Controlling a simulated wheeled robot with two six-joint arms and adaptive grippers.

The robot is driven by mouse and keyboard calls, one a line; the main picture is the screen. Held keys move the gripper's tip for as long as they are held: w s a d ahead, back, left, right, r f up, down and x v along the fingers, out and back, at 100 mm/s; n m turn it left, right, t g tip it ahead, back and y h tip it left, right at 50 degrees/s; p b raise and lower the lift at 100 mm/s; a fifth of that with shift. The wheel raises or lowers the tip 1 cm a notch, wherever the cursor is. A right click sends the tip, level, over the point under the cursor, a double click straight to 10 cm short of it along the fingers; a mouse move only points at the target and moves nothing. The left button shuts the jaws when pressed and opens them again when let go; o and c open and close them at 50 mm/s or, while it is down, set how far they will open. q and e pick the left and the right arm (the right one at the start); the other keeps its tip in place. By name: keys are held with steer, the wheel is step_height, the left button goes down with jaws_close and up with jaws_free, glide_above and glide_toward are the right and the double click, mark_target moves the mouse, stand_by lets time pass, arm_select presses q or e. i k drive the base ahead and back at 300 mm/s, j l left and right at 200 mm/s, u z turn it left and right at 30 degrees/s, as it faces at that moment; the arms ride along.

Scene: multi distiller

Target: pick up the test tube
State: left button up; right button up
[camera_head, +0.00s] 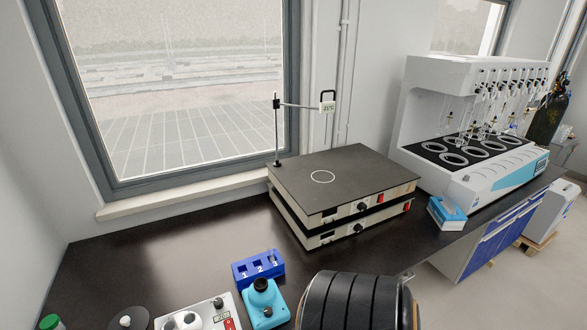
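I cannot make out a test tube for certain. A blue rack (258,269) numbered 1, 2 and 3 stands on the dark bench. Its openings look dark, and no tube visibly stands up from it. A green cap (50,322) shows at the bottom left corner; what is under it is mostly cut off, so I cannot tell whether it belongs to a tube. Neither of my grippers is in view.
A cyan device (265,302) sits just in front of the rack, beside a white unit (200,316). A dark ribbed cylinder (355,300) fills the bottom centre. Stacked hot plates (341,180) and a white distiller (470,130) stand behind. The bench's left (120,265) is clear.

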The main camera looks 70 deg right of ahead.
mark_target(271, 249)
steer(key=z, duration=1.95)
